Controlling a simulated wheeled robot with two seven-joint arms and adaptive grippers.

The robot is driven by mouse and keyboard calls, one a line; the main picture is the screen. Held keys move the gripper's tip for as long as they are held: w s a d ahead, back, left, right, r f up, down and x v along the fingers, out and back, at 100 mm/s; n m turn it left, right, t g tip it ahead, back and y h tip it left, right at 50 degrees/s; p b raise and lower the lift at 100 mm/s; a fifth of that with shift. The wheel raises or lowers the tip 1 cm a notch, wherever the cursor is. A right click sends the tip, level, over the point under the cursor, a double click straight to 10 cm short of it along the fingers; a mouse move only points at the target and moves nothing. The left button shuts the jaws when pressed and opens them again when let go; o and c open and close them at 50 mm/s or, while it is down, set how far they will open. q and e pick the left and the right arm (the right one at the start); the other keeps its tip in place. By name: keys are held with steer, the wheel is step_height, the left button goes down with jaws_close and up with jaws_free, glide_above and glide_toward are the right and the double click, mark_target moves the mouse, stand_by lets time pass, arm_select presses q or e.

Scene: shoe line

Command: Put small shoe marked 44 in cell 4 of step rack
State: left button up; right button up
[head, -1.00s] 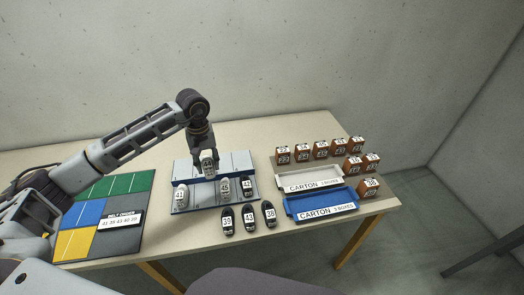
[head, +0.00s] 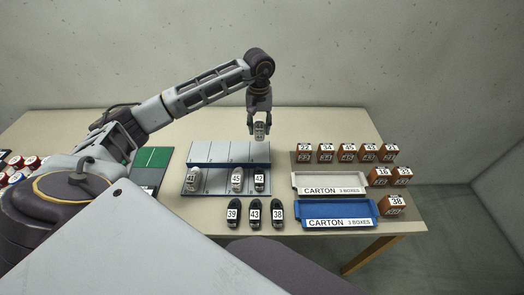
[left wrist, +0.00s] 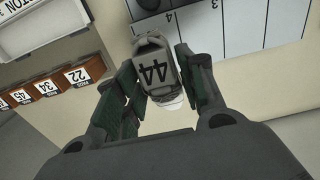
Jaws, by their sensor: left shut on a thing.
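My left gripper (head: 260,115) is shut on a small grey shoe marked 44 (head: 260,130). It holds the shoe beside the right end of the step rack's upper step, apparently above the table. The lower step holds shoes marked 41 (head: 191,176), 45 (head: 237,178) and 42 (head: 259,178). My right gripper is out of view.
Dark shoes 39 (head: 232,214), 43 (head: 254,216) and 38 (head: 278,214) stand before the rack. A white carton tray (head: 297,184), a blue carton tray (head: 297,217) and several orange-brown boxes (head: 347,152) are at the right. A green mat (head: 152,157) lies left of the rack.

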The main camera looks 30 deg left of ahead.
arm_select(q)
steer(key=shift+s, duration=0.1)
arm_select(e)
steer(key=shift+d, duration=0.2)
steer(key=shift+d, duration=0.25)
arm_select(q)
steer(key=shift+f, duration=0.55)
step_height(320, 180, down, 4)
steer(key=shift+f+p, duration=0.1)
steer(key=shift+p, duration=0.35)
steer(key=shift+f, duration=0.45)
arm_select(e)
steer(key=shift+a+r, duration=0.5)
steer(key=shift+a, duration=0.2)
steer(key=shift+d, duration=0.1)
